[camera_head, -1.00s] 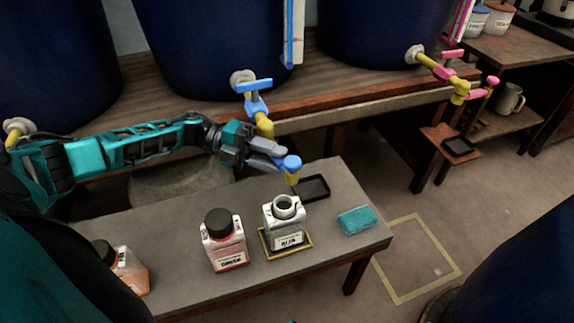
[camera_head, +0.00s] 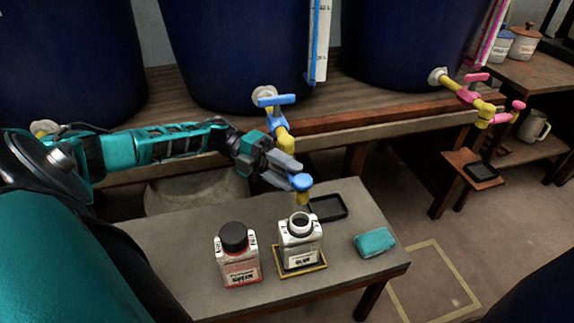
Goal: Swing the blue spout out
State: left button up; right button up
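The blue spout starts at a yellow tap with a blue lever (camera_head: 275,99) on the middle vat (camera_head: 225,60). Its far end has a blue knob (camera_head: 300,182) over a short yellow nozzle, just behind and above the neck of an open white bottle (camera_head: 300,246), labelled as blue. The stretch between tap and knob is mostly hidden behind my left gripper (camera_head: 291,176). Its fingertips are at the knob and seem to touch it; whether they are closed on it is unclear. My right gripper is not in view.
The bottle stands in a yellow-rimmed holder (camera_head: 302,272) on a grey bench (camera_head: 200,300). A pink-handled tap (camera_head: 482,104) is at right.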

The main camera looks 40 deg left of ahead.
pick_arm(q)
jog(key=shift+o, duration=1)
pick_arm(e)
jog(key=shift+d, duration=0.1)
pick_arm(q)
jog(key=b+v, duration=0.1)
jog(key=v, duration=1.2)
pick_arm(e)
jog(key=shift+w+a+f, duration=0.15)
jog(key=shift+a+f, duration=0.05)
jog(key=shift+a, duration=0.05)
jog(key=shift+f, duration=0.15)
